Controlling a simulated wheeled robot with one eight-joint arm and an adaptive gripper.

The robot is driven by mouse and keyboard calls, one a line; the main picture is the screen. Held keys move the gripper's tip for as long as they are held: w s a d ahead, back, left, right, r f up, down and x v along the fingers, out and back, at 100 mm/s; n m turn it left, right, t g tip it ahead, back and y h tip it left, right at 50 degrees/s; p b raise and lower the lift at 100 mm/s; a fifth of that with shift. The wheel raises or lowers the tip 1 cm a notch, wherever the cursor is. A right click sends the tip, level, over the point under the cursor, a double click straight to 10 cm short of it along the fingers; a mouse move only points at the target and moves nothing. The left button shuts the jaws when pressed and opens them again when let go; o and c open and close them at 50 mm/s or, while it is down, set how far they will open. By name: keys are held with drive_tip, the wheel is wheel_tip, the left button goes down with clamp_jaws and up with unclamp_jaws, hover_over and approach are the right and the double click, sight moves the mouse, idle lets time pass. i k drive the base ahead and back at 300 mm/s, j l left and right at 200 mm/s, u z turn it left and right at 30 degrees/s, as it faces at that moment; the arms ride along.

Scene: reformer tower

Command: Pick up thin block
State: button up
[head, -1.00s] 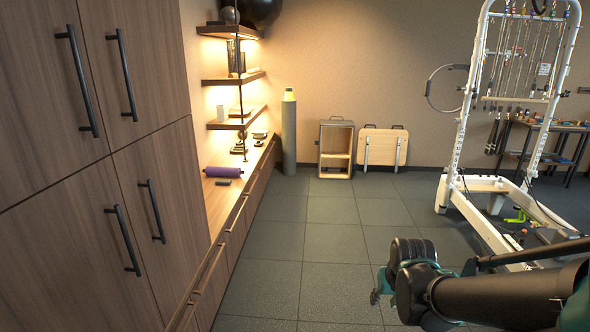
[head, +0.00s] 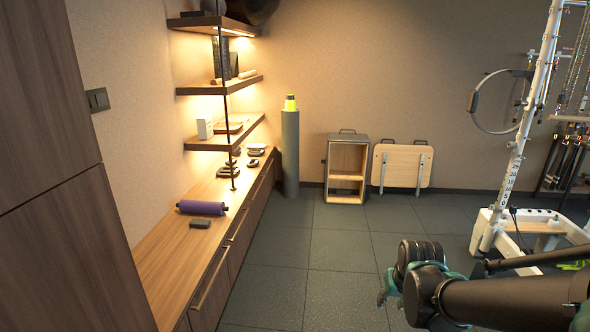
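A small dark block (head: 207,222) lies on the wooden counter in front of a purple roller; it may be the thin block, but I cannot be sure. A small white upright box (head: 204,128) stands on the lower shelf. Part of my gripper (head: 387,291) shows in teal at the lower right, at the end of my black arm, over the floor and well apart from the counter. Its fingertips are too small and turned away to tell whether they are open.
The wooden counter (head: 165,262) with drawers runs along the left wall, below shelves. The white reformer frame (head: 515,160) is at right. The middle floor is clear.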

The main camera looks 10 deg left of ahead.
sight(201, 223)
drive_tip(key=i+l+u, duration=0.15)
drive_tip(key=i, duration=1.2)
drive_tip(key=i+u, duration=0.45)
drive_tip(key=u, duration=0.2)
drive_tip(key=i+l+u, duration=0.15)
drive_tip(key=u, duration=0.2)
drive_tip(key=i+u, duration=0.15)
drive_tip(key=u, duration=0.25)
drive_tip(key=i+u, duration=0.2)
drive_tip(key=u, duration=0.25)
drive_tip(key=i+l+u, duration=0.1)
drive_tip(key=u, duration=0.3)
drive_tip(key=i+l+u, duration=0.15)
drive_tip(key=u, duration=0.25)
drive_tip(key=i+l+u, duration=0.2)
drive_tip(key=u, duration=0.2)
